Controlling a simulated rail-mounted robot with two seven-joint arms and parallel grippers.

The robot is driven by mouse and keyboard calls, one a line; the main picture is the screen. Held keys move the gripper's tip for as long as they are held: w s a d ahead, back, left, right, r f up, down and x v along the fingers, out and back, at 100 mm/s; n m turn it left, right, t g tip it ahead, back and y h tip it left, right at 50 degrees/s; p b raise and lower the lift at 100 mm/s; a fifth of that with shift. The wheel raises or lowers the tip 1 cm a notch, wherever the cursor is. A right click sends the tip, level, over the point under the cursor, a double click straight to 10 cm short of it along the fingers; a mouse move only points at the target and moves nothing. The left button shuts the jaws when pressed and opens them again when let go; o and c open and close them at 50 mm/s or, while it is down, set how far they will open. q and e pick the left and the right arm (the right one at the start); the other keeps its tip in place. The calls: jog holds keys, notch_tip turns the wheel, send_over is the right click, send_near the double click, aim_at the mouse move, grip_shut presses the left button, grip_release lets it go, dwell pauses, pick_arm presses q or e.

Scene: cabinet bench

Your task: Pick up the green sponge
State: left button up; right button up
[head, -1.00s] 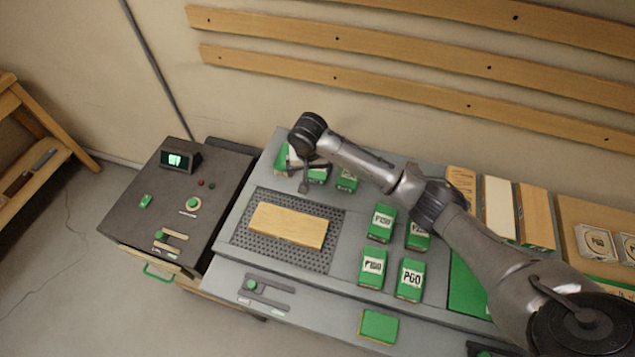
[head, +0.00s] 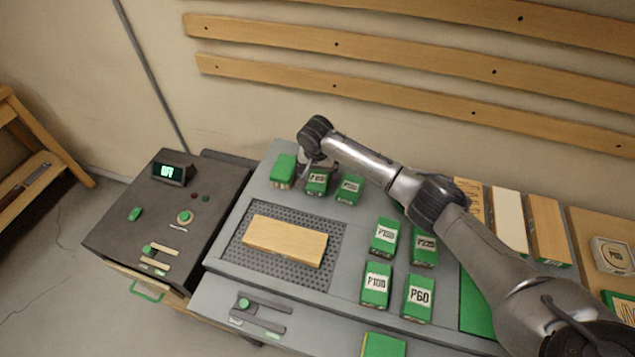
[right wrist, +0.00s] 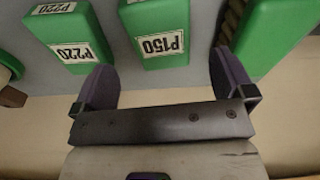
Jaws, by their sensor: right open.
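A flat green pad with a yellowish edge (head: 384,345), which looks like the sponge, lies at the bench's front edge, partly cut off by the head view's bottom. Another green piece (head: 284,170) with a bristly, brownish underside stands at the back left; it also shows at the right of the right wrist view (right wrist: 268,35). My right gripper (head: 314,165) is open and empty at the back, beside this piece and the block marked P150 (head: 317,181). In the right wrist view its fingers (right wrist: 165,78) are spread below the P150 block (right wrist: 162,25). My left gripper is out of view.
A P220 block (head: 349,189) stands beside P150. Several labelled green blocks, including P60 (head: 419,298), stand right of a wooden board (head: 286,239) on a perforated mat (head: 240,249). A dark control box (head: 130,233) is at left. The wall is close behind the gripper.

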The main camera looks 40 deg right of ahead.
aim_at(318, 178)
jog(key=shift+w+d+f+b, duration=0.15)
jog(key=shift+f+b, duration=0.2)
jog(key=shift+f, duration=1)
jog(key=shift+w+d+f+b, duration=0.1)
jog(key=shift+f+b, duration=0.25)
jog(key=shift+f, duration=0.95)
jog(key=c, duration=1)
jog(key=shift+r, duration=0.6)
jog(key=r, duration=0.1)
jog(key=r+p, duration=0.1)
jog(key=r, duration=0.1)
jog(key=shift+s+d+r, duration=0.15)
jog(key=shift+d+r, duration=0.1)
jog(key=shift+d, duration=0.15)
jog(key=s+d+r+p, duration=0.1)
jog(key=s+d+r, duration=0.3)
jog(key=d, duration=0.6)
notch_tip(318, 178, up, 2)
jog(key=shift+s+r+p, duration=0.15)
jog(key=shift+p, duration=0.15)
